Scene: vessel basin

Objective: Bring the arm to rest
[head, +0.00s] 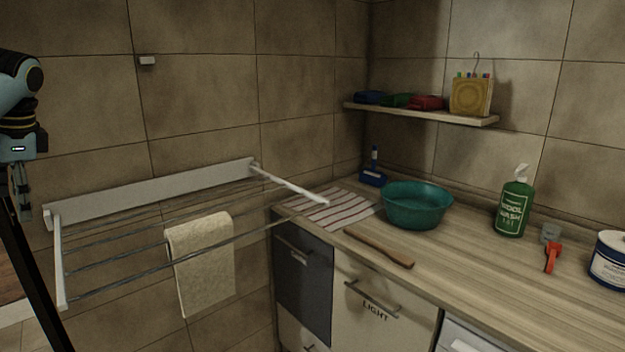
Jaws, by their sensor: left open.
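My left gripper (20,192) hangs at the far left edge of the head view, pointing down from the wrist of my left arm (18,105). It is open and nothing shows between its fingers. It is in the air, left of the drying rack (150,193) and apart from it. My right gripper is not in view.
A beige towel (203,265) hangs on the rack, which juts from the wall. The counter holds a striped cloth (335,208), a teal basin (415,206), a wooden stick (380,248), a green bottle (513,208) and a white tub (609,262). A shelf (425,114) is above.

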